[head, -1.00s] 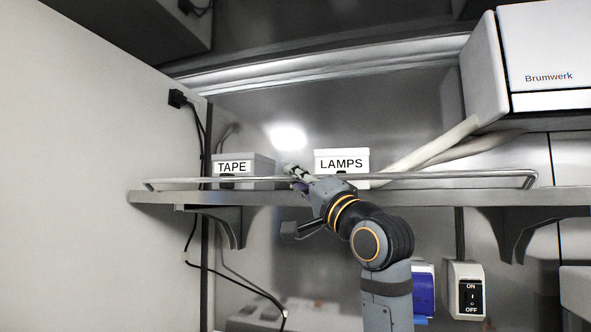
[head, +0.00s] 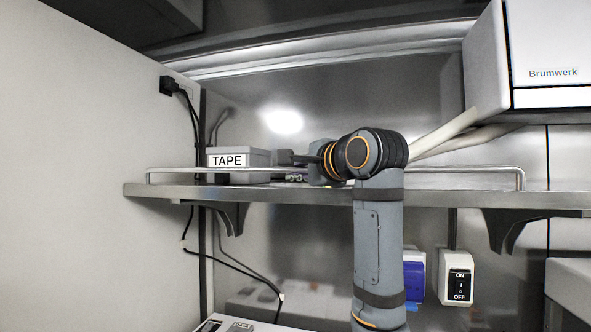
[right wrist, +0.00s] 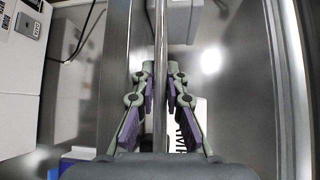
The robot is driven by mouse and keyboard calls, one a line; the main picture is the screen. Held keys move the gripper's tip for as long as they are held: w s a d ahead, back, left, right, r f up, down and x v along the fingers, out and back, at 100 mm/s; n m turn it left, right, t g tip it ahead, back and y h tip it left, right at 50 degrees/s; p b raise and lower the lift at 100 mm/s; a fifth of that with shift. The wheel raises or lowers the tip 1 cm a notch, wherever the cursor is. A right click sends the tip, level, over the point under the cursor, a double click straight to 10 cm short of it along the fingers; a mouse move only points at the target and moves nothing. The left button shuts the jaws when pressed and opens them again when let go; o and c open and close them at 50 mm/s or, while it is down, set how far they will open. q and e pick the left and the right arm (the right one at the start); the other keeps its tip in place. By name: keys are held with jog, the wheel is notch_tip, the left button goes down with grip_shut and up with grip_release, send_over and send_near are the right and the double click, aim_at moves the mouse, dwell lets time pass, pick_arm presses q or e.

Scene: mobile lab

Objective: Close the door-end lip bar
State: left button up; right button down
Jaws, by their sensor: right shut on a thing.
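The lip bar (head: 450,168) is a thin metal rail along the front of the metal shelf (head: 270,193), with bent ends. It now stands upright above the shelf edge. My right gripper (head: 298,178) is at the bar near its middle, its fingers partly hidden by my own wrist in the head view. In the right wrist view, the purple-padded fingers (right wrist: 160,80) are shut on the bar (right wrist: 160,25), one on each side. My left gripper is not in view.
A TAPE box (head: 240,175) stands on the shelf behind the bar at left. The LAMPS box (right wrist: 187,125) shows in the right wrist view and is hidden by my arm in the head view. A Brumwerk unit (head: 545,50) and pale pipes (head: 440,133) are at right.

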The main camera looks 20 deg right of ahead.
jog(key=shift+w+d+m+g, duration=0.1)
jog(key=shift+m+g, duration=0.2)
jog(key=shift+g, duration=0.1)
jog(key=c, duration=1.4)
grip_release()
jog(key=shift+o, duration=0.2)
jog(key=v, duration=1.2)
jog(key=shift+w+f, duration=0.1)
jog(key=shift+f, duration=0.05)
